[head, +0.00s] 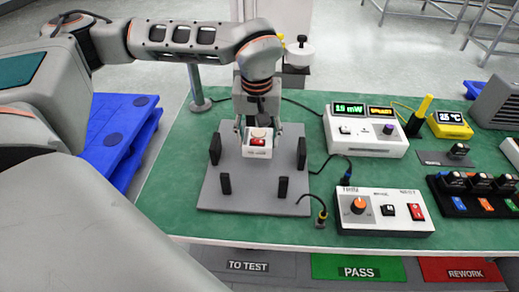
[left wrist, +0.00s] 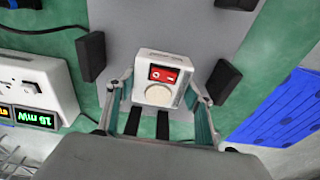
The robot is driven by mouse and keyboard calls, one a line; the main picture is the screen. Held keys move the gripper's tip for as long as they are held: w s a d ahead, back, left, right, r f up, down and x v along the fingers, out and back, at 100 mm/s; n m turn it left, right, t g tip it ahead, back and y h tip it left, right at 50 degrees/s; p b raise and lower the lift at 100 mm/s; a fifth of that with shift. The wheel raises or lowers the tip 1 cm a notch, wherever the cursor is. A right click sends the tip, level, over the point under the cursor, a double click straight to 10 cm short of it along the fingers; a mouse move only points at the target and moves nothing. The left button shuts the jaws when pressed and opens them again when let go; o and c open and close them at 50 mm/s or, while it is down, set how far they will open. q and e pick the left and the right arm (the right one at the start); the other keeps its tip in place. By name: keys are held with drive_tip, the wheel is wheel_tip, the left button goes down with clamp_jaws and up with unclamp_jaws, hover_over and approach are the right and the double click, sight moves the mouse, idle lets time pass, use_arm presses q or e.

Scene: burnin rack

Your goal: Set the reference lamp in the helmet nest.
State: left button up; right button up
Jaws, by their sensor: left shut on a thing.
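The reference lamp appears to be the small white box (head: 258,153) with a red switch and a round cream disc. My left gripper (head: 259,134) points down and is shut on its two sides. In the left wrist view the lamp (left wrist: 150,56) sits between the fingers (left wrist: 161,92). The helmet nest appears to be the grey plate (head: 235,194) with several black upright blocks. The lamp is over the middle of this plate, between the blocks; I cannot tell whether it touches the plate. My right gripper is not in view.
A white control box (head: 383,211) with an orange knob is at the front. A black rack (head: 470,208) lies further right. A cable loops by the plate's right edge. Green mat is bare left of the plate.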

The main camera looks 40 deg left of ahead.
sight(258, 150)
use_arm(q)
wheel_tip(258, 150, down, 4)
drive_tip(key=shift+f+b, duration=0.2)
drive_tip(key=shift+b, duration=0.3)
drive_tip(key=shift+r, duration=0.15)
drive_tip(key=shift+f, duration=0.2)
drive_tip(key=o, duration=1.2)
